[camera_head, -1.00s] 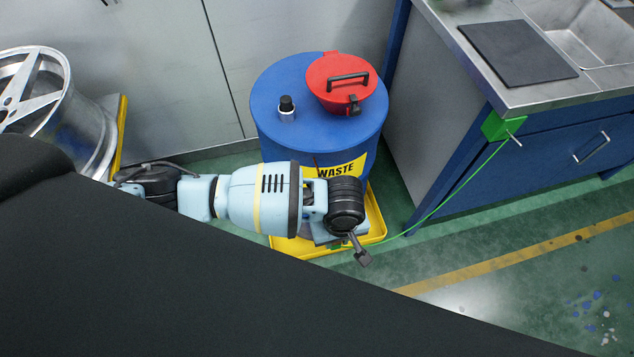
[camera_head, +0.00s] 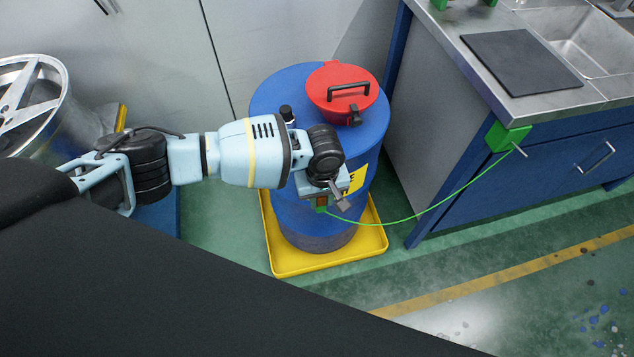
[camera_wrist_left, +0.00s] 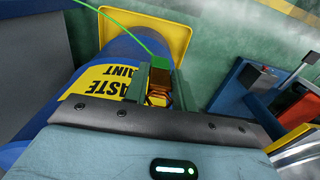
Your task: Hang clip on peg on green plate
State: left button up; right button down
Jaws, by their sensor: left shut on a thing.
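The green plate (camera_head: 508,136) is fixed at the front corner of the metal bench, and a thin metal peg (camera_head: 520,150) sticks out from it. A green cable sags from the plate to the clip. The clip (camera_head: 321,203) is small, with a green part; its green end and copper-coloured part show in the left wrist view (camera_wrist_left: 160,72). My left gripper (camera_head: 328,198) is shut on the clip, in front of the blue drum and well left of the plate. Its fingers partly hide the clip. My right gripper is not in view.
The blue waste drum (camera_head: 308,222) with a red lid (camera_head: 330,86) stands in a yellow tray (camera_head: 293,266) close to my left gripper. The bench (camera_head: 590,98) carries a black mat (camera_head: 520,60) and a sink. A metal wheel (camera_head: 40,115) is at far left. Floor between drum and bench is clear.

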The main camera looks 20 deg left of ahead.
pick_arm(q)
jog(key=w, duration=0.1)
jog(key=w+a, duration=0.2)
jog(key=shift+w+a, duration=0.25)
jog(key=shift+w, duration=0.15)
jog(key=shift+f, duration=0.25)
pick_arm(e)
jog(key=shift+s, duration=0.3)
pick_arm(q)
jog(key=o, duration=1)
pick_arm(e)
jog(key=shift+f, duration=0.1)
